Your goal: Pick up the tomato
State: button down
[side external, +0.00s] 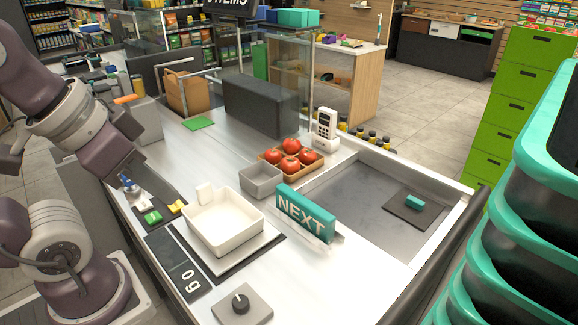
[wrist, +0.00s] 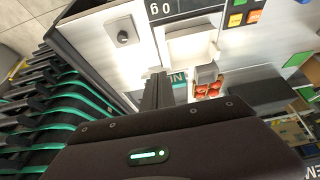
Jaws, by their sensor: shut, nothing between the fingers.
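Several red tomatoes sit together in a shallow brown divided tray (side external: 297,173) on the counter; the front tomato (side external: 290,165) has a green top. In the wrist view the tomatoes (wrist: 208,89) show small, right of the fingers and well beyond them. My gripper (wrist: 158,76) is shut and empty, its dark fingers together at the middle of the wrist view. In the side view my gripper's purple hand is at the left, above the counter's near-left edge, far from the tomatoes. The fingertips are hard to make out there.
A grey open box (side external: 261,179) and a teal NEXT sign (side external: 306,215) stand close to the tomato tray. A white tray (side external: 222,238) sits on the scale, nearer my arm. A card reader (side external: 326,125) stands behind the tomatoes. Teal baskets (side external: 500,240) are stacked at the right.

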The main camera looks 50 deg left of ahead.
jog(key=c, duration=0.9)
grip_release()
jog(key=shift+o, duration=0.2)
jog(key=w+r+n, duration=0.3)
jog(key=w, duration=0.2)
jog(key=n+g+y, duration=0.3)
jog(key=n+g, duration=0.3)
jog(key=n, duration=0.9)
send_over(290, 159)
jog(key=d, duration=0.3)
jog(key=d+x, duration=0.1)
jog(key=x, duration=0.4)
jog(key=d+x, duration=0.1)
jog(key=x, duration=0.4)
jog(key=d+f+x, duration=0.1)
jog(key=x, duration=0.4)
jog(key=shift+d+f, duration=0.15)
jog(key=shift+d, duration=0.05)
jog(key=x, duration=0.7)
jog(key=shift+w+a, duration=0.1)
jog(key=shift+w, duration=0.3)
